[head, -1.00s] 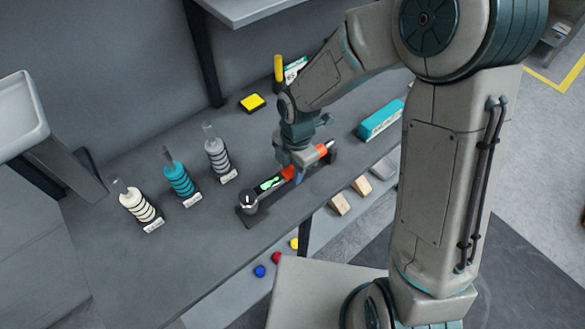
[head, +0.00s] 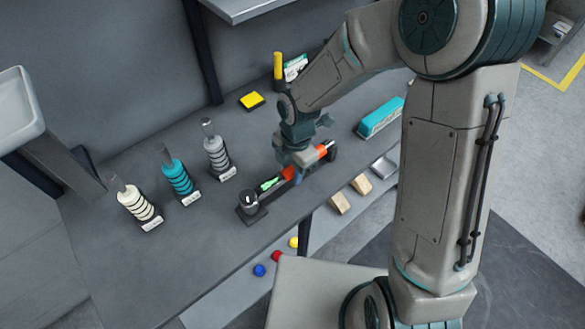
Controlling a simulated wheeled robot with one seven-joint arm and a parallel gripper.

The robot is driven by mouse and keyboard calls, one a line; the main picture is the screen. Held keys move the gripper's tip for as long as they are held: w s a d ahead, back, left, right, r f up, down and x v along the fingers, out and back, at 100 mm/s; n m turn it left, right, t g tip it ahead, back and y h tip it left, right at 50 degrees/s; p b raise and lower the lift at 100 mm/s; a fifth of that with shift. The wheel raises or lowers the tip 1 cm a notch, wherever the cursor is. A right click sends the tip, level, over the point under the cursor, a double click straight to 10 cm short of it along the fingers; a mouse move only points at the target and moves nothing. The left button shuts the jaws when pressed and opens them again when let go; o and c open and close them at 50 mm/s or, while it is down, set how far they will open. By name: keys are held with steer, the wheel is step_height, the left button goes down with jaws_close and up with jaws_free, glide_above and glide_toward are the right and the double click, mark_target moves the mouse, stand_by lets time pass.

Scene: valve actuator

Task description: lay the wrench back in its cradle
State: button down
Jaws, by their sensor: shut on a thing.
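The wrench (head: 319,153) has an orange-red handle and a grey end. My gripper (head: 296,176) is shut on it from above, near the bench's front edge. The wrench lies along the dark cradle (head: 257,216), which runs from a round grey post at lower left to a dark upright end at right. I cannot tell whether the wrench touches the cradle, as my gripper hides its middle.
White, teal and grey ringed cylinders (head: 178,177) stand on the left of the bench. Wooden blocks (head: 340,203) and coloured balls (head: 276,256) sit below the front edge.

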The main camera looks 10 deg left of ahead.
steer(key=shift+f+b, duration=0.4)
steer(key=shift+f, duration=0.15)
steer(key=c, duration=1)
jaws_free()
steer(key=shift+c, duration=0.2)
step_height(320, 180, up, 14)
steer(key=w, duration=0.1)
steer(key=shift+w+d, duration=0.25)
steer(key=shift+d, duration=0.1)
steer(key=shift+f, duration=0.1)
steer(key=s+d+r+m+t, duration=0.2)
steer(key=s+d+m, duration=0.3)
steer(key=d+m, duration=0.6)
steer(key=s+d+r+m+t, duration=0.2)
steer(key=s+d+r+m, duration=0.2)
steer(key=d+m, duration=0.7)
steer(key=m, duration=0.5)
steer(key=shift+s+r+m+t+h, duration=0.3)
steer(key=shift+s+r+m+t, duration=0.1)
